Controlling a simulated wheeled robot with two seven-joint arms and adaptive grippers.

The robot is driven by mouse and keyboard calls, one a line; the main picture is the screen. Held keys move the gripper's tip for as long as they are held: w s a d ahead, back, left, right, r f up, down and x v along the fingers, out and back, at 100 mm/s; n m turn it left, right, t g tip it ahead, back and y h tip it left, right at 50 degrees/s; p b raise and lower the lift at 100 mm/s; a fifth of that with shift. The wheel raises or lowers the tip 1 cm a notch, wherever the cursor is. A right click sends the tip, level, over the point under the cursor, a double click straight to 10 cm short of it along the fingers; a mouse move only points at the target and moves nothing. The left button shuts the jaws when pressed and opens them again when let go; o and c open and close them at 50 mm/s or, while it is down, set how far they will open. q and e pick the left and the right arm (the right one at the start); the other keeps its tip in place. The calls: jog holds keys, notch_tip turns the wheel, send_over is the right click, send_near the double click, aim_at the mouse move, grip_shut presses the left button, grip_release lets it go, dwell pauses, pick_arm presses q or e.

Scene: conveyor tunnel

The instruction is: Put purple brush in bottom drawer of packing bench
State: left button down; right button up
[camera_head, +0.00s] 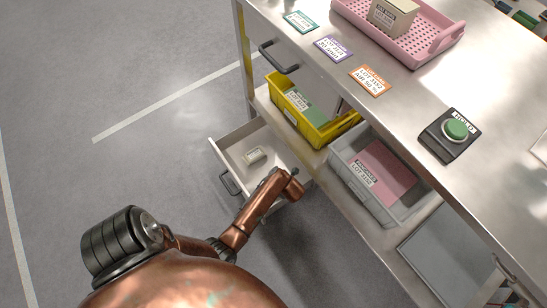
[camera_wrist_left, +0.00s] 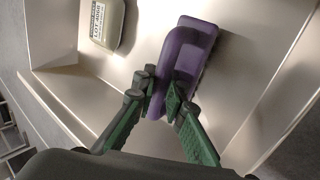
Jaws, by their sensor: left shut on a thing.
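The purple brush (camera_wrist_left: 184,48) shows in the left wrist view, inside the open bottom drawer (camera_head: 222,152). My left gripper (camera_wrist_left: 161,92) is shut on the brush, with its green fingers on both sides of the purple handle. The brush appears low over the drawer floor; I cannot tell whether it touches it. In the head view my copper left arm reaches over the drawer's right side and the brush is hidden. My right gripper is in neither view.
A beige labelled block (camera_head: 254,155) lies in the drawer; it also shows in the left wrist view (camera_wrist_left: 101,22). A yellow bin (camera_head: 283,101) and a grey bin (camera_head: 403,209) stand on the shelf. The benchtop holds a pink tray (camera_head: 446,42) and a green button (camera_head: 456,129).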

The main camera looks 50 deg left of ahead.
pick_arm(q)
jog(key=shift+f, duration=0.1)
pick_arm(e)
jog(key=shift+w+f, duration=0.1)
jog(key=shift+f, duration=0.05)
pick_arm(q)
jog(key=shift+f, duration=0.1)
jog(key=c, duration=2)
grip_release()
jog(key=shift+o, duration=0.2)
